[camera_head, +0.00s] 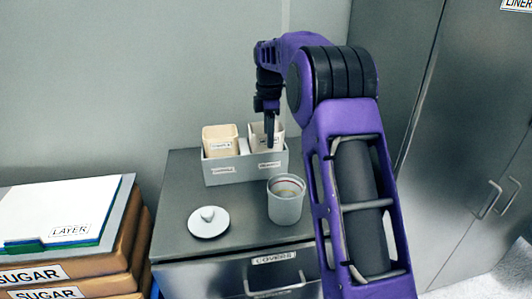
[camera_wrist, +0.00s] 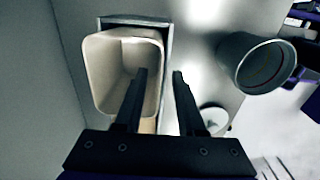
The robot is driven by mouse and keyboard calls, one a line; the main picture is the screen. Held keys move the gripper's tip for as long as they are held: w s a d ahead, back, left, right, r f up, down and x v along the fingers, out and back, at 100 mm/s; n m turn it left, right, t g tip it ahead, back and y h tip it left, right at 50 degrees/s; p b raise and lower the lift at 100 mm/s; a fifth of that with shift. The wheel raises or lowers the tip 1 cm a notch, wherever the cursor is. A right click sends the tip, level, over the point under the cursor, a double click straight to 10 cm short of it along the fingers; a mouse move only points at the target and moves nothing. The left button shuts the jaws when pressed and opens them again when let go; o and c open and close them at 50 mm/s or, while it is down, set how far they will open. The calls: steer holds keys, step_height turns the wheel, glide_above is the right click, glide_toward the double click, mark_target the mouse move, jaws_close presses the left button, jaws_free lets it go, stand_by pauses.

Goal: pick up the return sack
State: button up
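Two cream, open-topped sacks stand upright in a grey two-part holder (camera_head: 222,176) at the back of the cabinet top. One is the left sack (camera_head: 217,146); the other is the right sack (camera_head: 256,138). Their labels are too small to read, so I cannot tell which is the return sack. My gripper (camera_head: 270,143) points down at the right sack and partly hides it. In the wrist view my gripper (camera_wrist: 160,72) is open, with one finger over the mouth of a cream sack (camera_wrist: 108,75) and the other outside its wall. Contact cannot be told.
A grey canister (camera_head: 286,208) stands open in front of the holder, with a white knobbed lid (camera_head: 208,226) to its left. Sugar boxes (camera_head: 95,262) are stacked at the left, under white layer sheets (camera_head: 50,212). A tall grey cabinet (camera_head: 455,150) stands at the right.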

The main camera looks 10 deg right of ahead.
jaws_close()
steer(key=shift+r, duration=0.1)
stand_by(1.2)
